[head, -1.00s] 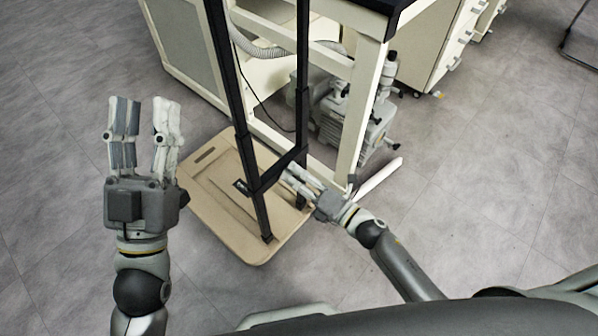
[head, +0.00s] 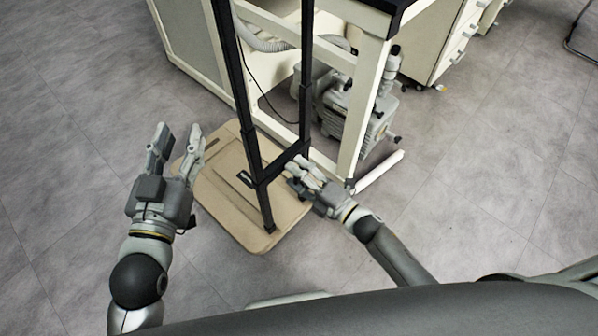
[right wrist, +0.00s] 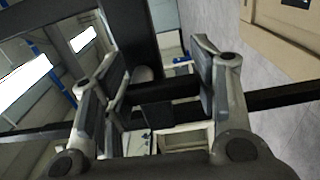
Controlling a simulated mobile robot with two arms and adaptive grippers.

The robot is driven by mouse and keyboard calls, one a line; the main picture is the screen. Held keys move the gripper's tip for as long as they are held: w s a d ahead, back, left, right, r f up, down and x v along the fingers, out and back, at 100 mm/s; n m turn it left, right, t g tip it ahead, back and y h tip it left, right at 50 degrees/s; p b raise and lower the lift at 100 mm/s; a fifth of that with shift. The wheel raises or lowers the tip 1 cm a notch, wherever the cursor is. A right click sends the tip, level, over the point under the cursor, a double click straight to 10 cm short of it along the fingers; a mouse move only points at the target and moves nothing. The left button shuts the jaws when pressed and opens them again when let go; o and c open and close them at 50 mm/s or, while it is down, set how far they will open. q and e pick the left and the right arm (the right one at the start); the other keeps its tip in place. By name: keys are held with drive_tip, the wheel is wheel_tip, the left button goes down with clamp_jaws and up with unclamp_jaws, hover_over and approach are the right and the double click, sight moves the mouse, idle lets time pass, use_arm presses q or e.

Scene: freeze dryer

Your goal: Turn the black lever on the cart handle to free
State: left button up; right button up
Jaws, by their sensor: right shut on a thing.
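The cart has a tan platform (head: 222,193) on the floor and a tall black handle (head: 245,110) of two uprights joined by a low crossbar. My right gripper (head: 303,168) is at the crossbar's right part, shut on the black lever there. The right wrist view shows the black lever (right wrist: 157,115) as a dark block between the fingers, partly hidden and hard to separate from the crossbar. My left gripper (head: 176,142) is open and empty, left of the platform and apart from the handle.
A cream-framed bench (head: 358,105) stands just behind the cart, with a grey pump (head: 352,125) under it. A cream drawer cabinet (head: 445,40) is further right.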

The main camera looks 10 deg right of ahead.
drive_tip(key=shift+d, duration=0.1)
drive_tip(key=o, duration=1)
drive_tip(key=shift+o, duration=0.2)
drive_tip(key=v, duration=1.2)
